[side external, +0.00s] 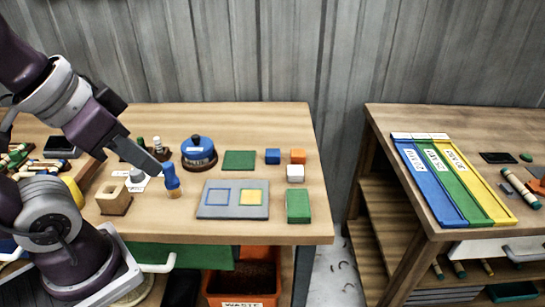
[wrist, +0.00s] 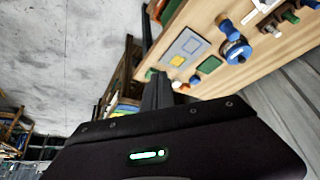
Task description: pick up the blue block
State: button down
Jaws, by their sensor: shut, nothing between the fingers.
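The blue block (side external: 272,156) sits on the left wooden table, left of an orange block (side external: 298,156) and behind a white block (side external: 295,173). In the wrist view the blue block (wrist: 194,80) shows small, just beyond my fingers. My gripper (side external: 162,160) is shut and empty. In the side view it is well to the left of the blue block, above the table near an upright blue-topped tool (side external: 171,180). In the wrist view my gripper's dark fingers (wrist: 158,88) are together and hide part of the table edge.
A grey board (side external: 232,210) with blue and yellow squares, a green mat (side external: 239,160), a green block (side external: 298,206) and a blue round container (side external: 198,154) share the table. A wooden holder (side external: 113,198) stands left. A gap separates the right table (side external: 470,232).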

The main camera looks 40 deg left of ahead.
dwell(0.3)
jog(key=c, duration=0.7)
grip_release()
jog(key=w+a+f+m+g+y, duration=0.35)
jog(key=w+a+m+y, duration=0.3)
jog(key=w+a, duration=0.35)
jog(key=m+t+y, duration=0.4)
jog(key=m, duration=1)
send_near(273, 152)
jog(key=s+a+r, duration=0.6)
jog(key=s+a, duration=0.1)
jog(key=w+d+f+m+t, duration=0.1)
jog(key=w+f+m, duration=0.1)
jog(key=w+d+f+m+t, duration=0.1)
jog(key=w+f+m, duration=0.1)
jog(key=f, duration=0.1)
jog(key=w+d+f+m+t, duration=0.1)
jog(key=w+f+m, duration=0.1)
jog(key=f, duration=0.1)
jog(key=shift+w+h, duration=0.25)
jog(key=shift+h, duration=0.1)
jog(key=shift+m, duration=0.25)
jog(key=x, duration=0.5)
jog(key=d+x, duration=0.1)
jog(key=x, duration=0.1)
jog(key=shift+w+a+f, duration=0.1)
jog(key=shift+w+f, duration=0.1)
jog(key=shift+w, duration=0.3)
